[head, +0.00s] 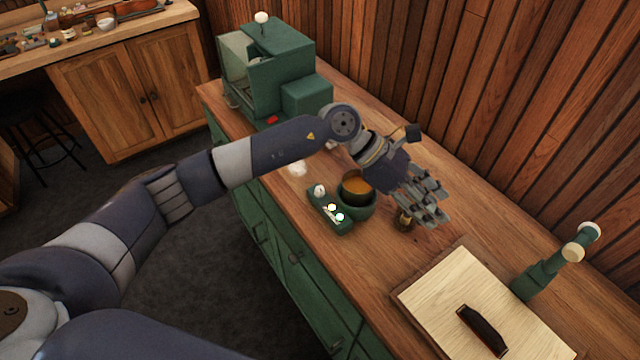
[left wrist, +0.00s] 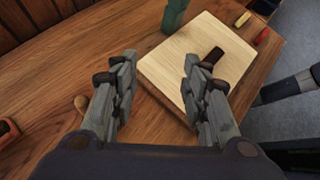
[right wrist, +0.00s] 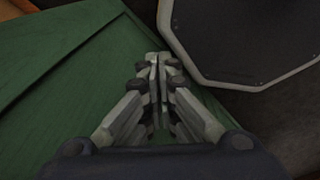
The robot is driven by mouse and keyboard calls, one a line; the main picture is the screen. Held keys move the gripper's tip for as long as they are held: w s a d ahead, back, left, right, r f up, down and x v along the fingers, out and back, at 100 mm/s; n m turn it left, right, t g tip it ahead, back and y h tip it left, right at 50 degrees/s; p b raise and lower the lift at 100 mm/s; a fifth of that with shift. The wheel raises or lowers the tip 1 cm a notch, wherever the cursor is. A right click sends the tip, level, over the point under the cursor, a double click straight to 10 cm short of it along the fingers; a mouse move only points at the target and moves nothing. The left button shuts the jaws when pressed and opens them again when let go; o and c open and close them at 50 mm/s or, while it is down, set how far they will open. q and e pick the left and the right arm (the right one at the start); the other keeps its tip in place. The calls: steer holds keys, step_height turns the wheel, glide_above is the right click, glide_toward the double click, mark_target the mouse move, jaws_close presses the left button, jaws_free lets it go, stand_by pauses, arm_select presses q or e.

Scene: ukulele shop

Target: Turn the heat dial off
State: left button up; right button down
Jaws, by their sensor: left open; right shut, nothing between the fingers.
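A green glue warmer (head: 352,211) with a round pot of orange-brown liquid (head: 357,187) stands on the wooden counter. Its panel on the left side carries a small pale knob, likely the heat dial (head: 320,190), and lit spots (head: 335,212). The knob's setting is too small to read. My left gripper (head: 430,203) hangs over the counter just right of the pot, apart from the dial. In the left wrist view its fingers (left wrist: 160,58) are spread and empty. My right gripper (right wrist: 157,62) is shut and empty, in front of a green cabinet surface (right wrist: 70,85).
A pale board (head: 450,290) with a dark handled block (head: 482,330) lies at the right. A green stand with pale knobs (head: 548,268) is behind it. A green machine (head: 285,60) stands at the counter's far left. A small brown item (head: 404,221) sits beside my left gripper.

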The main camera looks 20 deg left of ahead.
arm_select(q)
steer(key=w+a+f+m+y, duration=0.1)
steer(key=w+a+f+y, duration=0.15)
steer(key=a, duration=0.35)
steer(key=w+a+f+m+y, duration=0.1)
steer(key=w+a+y, duration=0.15)
steer(key=a, duration=0.25)
steer(key=y, duration=0.6)
glide_toward(319, 188)
steer(key=shift+t, duration=0.3)
steer(key=f+p, duration=0.1)
steer(key=f, duration=0.1)
steer(key=f+p, duration=0.1)
steer(key=f, duration=0.2)
steer(key=f+p, duration=0.2)
steer(key=shift+s+f, duration=0.3)
steer(key=shift+f, duration=0.55)
steer(key=shift+c, duration=0.2)
jaws_close()
